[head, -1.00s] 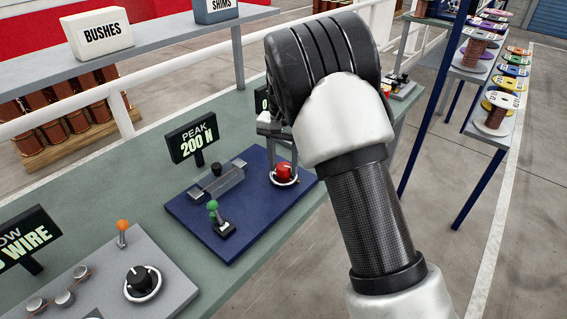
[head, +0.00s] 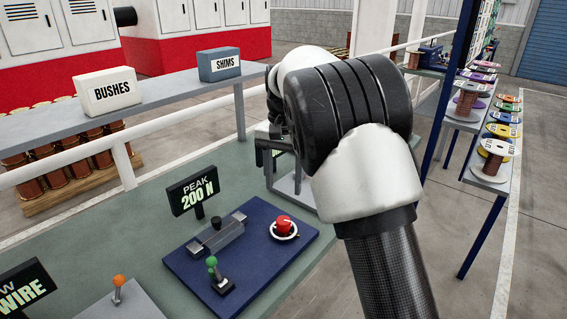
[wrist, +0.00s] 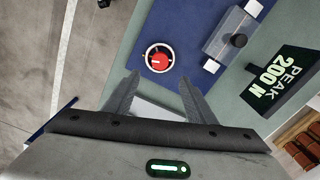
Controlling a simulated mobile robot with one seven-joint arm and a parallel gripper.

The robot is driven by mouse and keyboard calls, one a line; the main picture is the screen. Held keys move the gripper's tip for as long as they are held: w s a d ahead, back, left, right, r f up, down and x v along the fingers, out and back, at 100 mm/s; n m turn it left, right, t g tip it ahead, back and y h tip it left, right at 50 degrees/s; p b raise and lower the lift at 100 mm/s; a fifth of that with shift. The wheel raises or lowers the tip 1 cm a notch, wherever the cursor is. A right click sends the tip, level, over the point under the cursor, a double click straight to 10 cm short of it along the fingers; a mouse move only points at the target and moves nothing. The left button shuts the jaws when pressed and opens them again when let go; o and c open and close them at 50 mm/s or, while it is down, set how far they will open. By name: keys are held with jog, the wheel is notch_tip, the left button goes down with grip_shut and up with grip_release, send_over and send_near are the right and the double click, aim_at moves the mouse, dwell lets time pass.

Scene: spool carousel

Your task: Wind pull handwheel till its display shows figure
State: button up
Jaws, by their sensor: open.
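A blue board (head: 210,265) on the green bench carries a red round knob (head: 283,225) in a white ring, a green-topped lever (head: 213,272) and a clear-sided slide. Its sign (head: 194,190) reads PEAK 200 N. The knob (wrist: 159,58) also shows in the wrist view, beyond my fingertips. My gripper (wrist: 157,84) is open and empty, its fingers apart over the bench beside the blue board. A light grey plate (wrist: 152,112) lies partly hidden between and below the fingers. I cannot make out a handwheel or its display; my arm hides the bench behind it.
A rail shelf with BUSHES (head: 107,91) and SHIMS (head: 219,64) boxes runs behind the bench. A grey panel with an orange lever (head: 118,284) is at lower left. A blue-legged rack with spools (head: 493,160) stands at right. Open floor lies between bench and rack.

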notch_tip(320, 180, up, 5)
jog(key=shift+f, duration=0.1)
dwell(0.3)
jog(key=s+d+r+n+t+y+p, duration=0.15)
jog(key=s+d+r+p, duration=0.25)
jog(key=s+d+r, duration=0.7)
jog(key=s+d+n+t+p, duration=0.1)
jog(key=s+d+t, duration=0.1)
jog(key=s, duration=0.8)
jog(key=s+d+n+t+h+p, duration=0.1)
jog(key=s+d+t+p, duration=0.1)
jog(key=s, duration=0.8)
jog(key=shift+d+f, duration=0.4)
jog(key=shift+d, duration=0.1)
